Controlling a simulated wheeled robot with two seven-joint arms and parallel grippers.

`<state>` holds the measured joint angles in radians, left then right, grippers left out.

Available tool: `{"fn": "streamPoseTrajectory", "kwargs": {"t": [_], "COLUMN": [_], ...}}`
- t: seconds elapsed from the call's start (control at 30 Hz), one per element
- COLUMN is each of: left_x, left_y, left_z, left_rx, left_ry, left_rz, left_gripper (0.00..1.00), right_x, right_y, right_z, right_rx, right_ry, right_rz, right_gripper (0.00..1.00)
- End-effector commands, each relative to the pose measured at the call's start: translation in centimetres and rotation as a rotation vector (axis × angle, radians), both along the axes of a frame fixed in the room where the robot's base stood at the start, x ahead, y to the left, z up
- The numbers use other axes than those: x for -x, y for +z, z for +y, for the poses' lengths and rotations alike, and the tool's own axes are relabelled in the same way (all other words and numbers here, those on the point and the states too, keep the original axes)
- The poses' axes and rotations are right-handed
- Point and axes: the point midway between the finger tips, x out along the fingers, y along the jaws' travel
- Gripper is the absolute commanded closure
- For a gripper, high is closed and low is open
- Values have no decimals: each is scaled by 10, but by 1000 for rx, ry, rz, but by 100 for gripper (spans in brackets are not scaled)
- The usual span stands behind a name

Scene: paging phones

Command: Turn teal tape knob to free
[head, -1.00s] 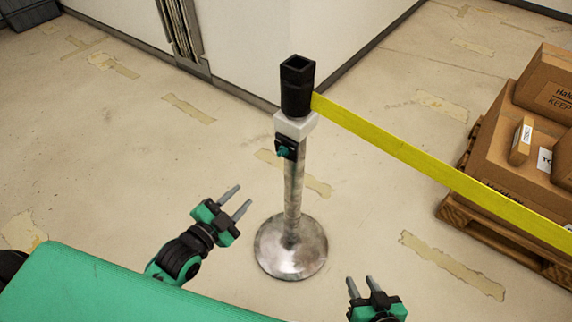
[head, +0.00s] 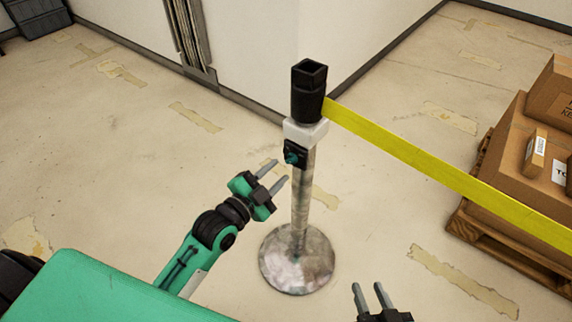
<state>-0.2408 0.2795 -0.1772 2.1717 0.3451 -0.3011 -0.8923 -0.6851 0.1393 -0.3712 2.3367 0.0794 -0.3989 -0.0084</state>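A teal knob (head: 291,158) sits on a small black plate on the upper part of a metal post (head: 301,205). The post stands upright on a round base and has a white collar and a black head (head: 308,92). A yellow tape (head: 420,162) runs from the head to the right. My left gripper (head: 276,175) is open and empty, just below and left of the knob in the picture, and I see no contact. My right gripper (head: 369,290) is open and empty at the bottom edge, right of the post's base; its lower part is cut off.
Cardboard boxes (head: 510,160) stand on a wooden pallet (head: 497,243) at the right, behind the tape. A white wall (head: 255,45) stands behind the post. The floor left of the post is clear.

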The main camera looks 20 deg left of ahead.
Motion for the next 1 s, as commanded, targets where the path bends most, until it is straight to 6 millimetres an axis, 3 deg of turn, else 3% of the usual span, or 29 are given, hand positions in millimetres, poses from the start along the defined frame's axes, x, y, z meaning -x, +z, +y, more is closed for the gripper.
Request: {"fn": "streamPoseTrajectory", "kwargs": {"t": [0.3,0.7,0.73,0.87,1.0], "left_x": [-36,-41,-41,-41,-41], "left_y": [0,0,0,0,0], "left_z": [-13,-15,-15,-15,-15], "left_rx": [2,1,1,1,2], "left_ry": [1,0,0,0,1], "left_rz": [0,0,0,0,1], "left_gripper": [67,67,69,95,96], "right_x": [-5,-7,-7,-7,-7], "right_y": [8,11,11,11,11], "right_z": [2,2,2,2,2], "right_rx": [-31,-38,-38,-38,-38], "right_ry": [-9,-14,-14,-14,-14], "right_rz": [-72,-91,-91,-90,-89], "right_gripper": [64,64,64,64,64]}}
